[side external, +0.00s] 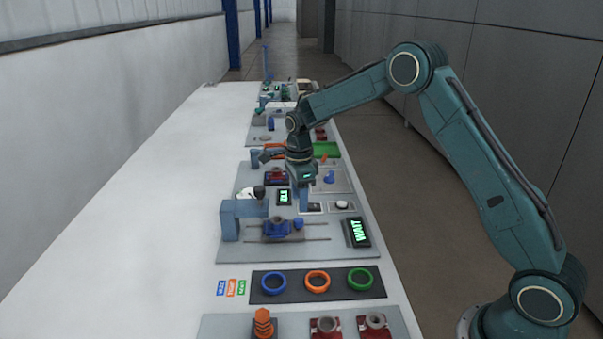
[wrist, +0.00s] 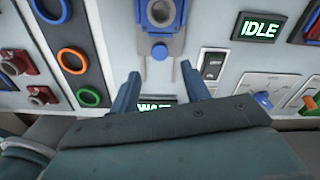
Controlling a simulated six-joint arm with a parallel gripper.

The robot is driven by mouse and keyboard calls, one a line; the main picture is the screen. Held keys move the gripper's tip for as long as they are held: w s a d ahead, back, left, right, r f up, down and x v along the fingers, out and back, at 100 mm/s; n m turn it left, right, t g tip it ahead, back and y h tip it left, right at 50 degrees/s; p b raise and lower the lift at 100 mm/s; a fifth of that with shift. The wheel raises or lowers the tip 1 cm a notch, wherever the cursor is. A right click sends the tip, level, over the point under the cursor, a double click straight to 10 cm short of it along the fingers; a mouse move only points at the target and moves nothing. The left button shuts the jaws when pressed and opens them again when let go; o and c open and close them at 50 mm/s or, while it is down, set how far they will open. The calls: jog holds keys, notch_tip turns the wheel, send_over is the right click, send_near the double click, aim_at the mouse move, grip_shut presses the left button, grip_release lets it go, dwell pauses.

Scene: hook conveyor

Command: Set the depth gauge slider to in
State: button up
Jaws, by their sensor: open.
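No part carries a readable depth gauge label, so I cannot tell for sure which one is its slider. A blue knob (side external: 329,177) stands on a pale framed plate right of my gripper. A blue knob (wrist: 264,100) also shows on a pale plate in the wrist view, right of the fingers. A blue carriage (side external: 275,229) sits on two rails nearer the camera; a blue and grey part (wrist: 158,18) shows at the top of the wrist view. My gripper (side external: 303,204) points down over the panel, open; its fingers (wrist: 163,88) hold nothing.
A WAIT display (side external: 357,231) stands at the panel's right edge. An IDLE display (wrist: 260,27) and a rocker switch (wrist: 213,66) show in the wrist view. Blue, orange and green rings lie on a dark mat (side external: 296,287). The white tabletop (side external: 130,230) at left is clear.

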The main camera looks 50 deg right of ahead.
aim_at(299, 220)
jog(key=shift+f, duration=3.55)
grip_shut()
